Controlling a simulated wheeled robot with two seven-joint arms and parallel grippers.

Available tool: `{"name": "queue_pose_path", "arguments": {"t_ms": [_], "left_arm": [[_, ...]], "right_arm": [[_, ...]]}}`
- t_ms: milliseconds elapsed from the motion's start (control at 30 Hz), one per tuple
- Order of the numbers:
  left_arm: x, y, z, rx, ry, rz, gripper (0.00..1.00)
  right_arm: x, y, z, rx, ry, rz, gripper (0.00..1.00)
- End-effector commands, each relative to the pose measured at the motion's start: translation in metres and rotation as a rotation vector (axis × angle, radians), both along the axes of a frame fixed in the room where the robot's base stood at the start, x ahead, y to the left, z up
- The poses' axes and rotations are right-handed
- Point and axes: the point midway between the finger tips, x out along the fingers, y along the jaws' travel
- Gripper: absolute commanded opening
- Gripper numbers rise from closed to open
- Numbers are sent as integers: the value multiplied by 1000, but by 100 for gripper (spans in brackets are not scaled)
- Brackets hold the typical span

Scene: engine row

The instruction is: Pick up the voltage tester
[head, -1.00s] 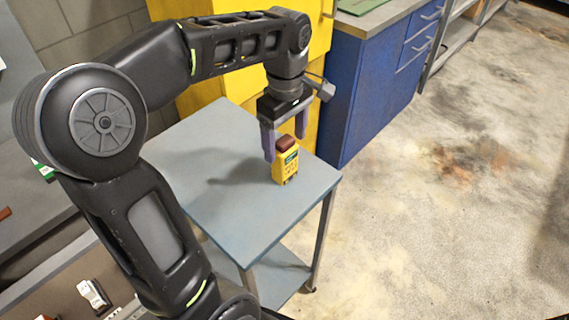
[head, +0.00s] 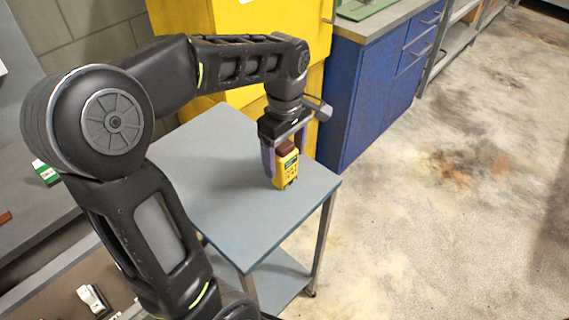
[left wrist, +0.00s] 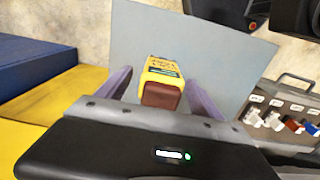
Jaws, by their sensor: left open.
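The voltage tester (head: 286,170) is a yellow block with a dark red-brown top and a small dark display. It stands upright on the grey-blue top of a small cart (head: 215,190), near its right edge. My left gripper (head: 284,160) points down over it, open, with one purple finger on each side of the tester. In the left wrist view the tester (left wrist: 161,83) shows between the two fingers (left wrist: 158,88), with a gap at least on the left side. Whether a finger touches it cannot be told. My right gripper is not in view.
A yellow cabinet (head: 240,20) stands right behind the cart, and a blue cabinet (head: 375,85) is at its right. A grey bench (head: 40,215) with small items is at the left. The floor at the right is clear.

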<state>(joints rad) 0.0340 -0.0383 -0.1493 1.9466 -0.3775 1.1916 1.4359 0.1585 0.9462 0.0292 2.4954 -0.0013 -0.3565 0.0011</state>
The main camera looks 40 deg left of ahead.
Motion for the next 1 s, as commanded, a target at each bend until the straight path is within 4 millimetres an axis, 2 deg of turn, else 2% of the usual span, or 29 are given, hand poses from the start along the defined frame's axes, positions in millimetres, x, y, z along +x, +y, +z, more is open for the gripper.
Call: {"name": "queue_pose_path", "arguments": {"t_ms": [200, 333, 933, 1000], "left_arm": [[-2, 1, -32, -1, 4, 0, 76], [-2, 1, -43, -1, 2, 0, 76], [-1, 1, -44, -1, 0, 0, 76], [-1, 1, -44, -1, 0, 0, 71]], "right_arm": [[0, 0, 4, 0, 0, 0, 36], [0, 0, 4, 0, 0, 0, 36], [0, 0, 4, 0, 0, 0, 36], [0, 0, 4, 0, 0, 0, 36]]}}
